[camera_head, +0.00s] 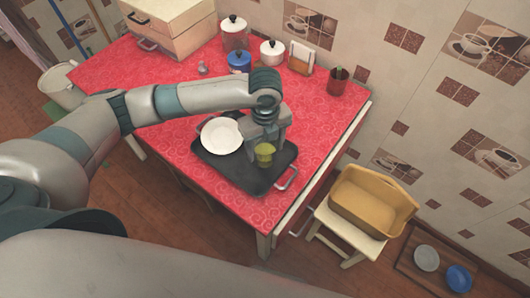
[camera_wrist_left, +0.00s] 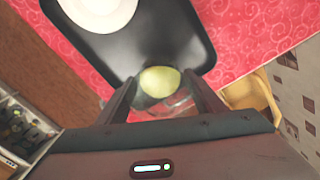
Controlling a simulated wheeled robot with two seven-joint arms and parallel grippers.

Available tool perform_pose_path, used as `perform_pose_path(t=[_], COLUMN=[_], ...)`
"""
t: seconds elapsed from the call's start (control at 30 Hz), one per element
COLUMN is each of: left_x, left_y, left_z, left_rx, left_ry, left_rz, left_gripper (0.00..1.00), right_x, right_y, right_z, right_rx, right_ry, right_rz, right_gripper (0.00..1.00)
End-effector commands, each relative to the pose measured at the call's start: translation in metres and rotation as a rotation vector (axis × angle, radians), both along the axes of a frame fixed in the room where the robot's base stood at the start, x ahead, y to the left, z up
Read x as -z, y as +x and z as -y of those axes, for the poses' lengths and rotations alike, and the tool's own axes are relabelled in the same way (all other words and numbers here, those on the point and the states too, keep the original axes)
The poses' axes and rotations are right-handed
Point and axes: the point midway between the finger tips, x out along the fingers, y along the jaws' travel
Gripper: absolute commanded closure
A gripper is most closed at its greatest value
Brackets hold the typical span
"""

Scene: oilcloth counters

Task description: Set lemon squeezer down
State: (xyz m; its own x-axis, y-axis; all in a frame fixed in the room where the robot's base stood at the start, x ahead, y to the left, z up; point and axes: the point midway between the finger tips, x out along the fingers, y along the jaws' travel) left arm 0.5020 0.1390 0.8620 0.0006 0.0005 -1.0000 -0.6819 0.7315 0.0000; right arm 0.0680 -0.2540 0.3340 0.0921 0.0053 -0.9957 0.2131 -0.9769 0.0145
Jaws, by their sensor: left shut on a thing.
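The lemon squeezer (camera_head: 265,156) is a small yellow-green piece between the fingertips of my left gripper (camera_head: 264,146), over the right part of a black tray (camera_head: 239,180). In the left wrist view the squeezer (camera_wrist_left: 160,82) shows as a yellow-green dome with a clear, glassy part below it. It sits between the two dark fingers of my left gripper (camera_wrist_left: 162,98), which is shut on it. I cannot tell whether its base touches the tray. A white plate (camera_head: 221,136) lies on the tray to the left of the squeezer. My right gripper is not in view.
The tray has metal handles and lies on a red patterned counter (camera_head: 318,127). A yellow basin (camera_head: 372,201) sits on a stool to the right.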

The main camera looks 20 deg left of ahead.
Motion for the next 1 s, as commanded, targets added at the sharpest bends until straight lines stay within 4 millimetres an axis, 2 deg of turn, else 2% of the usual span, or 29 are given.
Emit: perform_pose_path(t=[0.3,0.7,1.0], left_x=[0.001,0.038,0.040], left_y=[0.000,-0.001,0.000], left_z=[0.000,0.001,0.000], left_rx=[0.000,0.000,0.000], left_ry=[-0.001,-0.001,-0.001], left_rz=[-0.001,-0.001,0.001], left_gripper=[0.68,0.68,0.68], right_x=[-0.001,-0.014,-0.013], right_y=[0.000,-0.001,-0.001], right_z=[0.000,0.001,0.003], right_rx=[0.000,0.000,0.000], right_ry=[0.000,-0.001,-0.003], right_rz=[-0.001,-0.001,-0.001], right_gripper=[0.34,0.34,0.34])
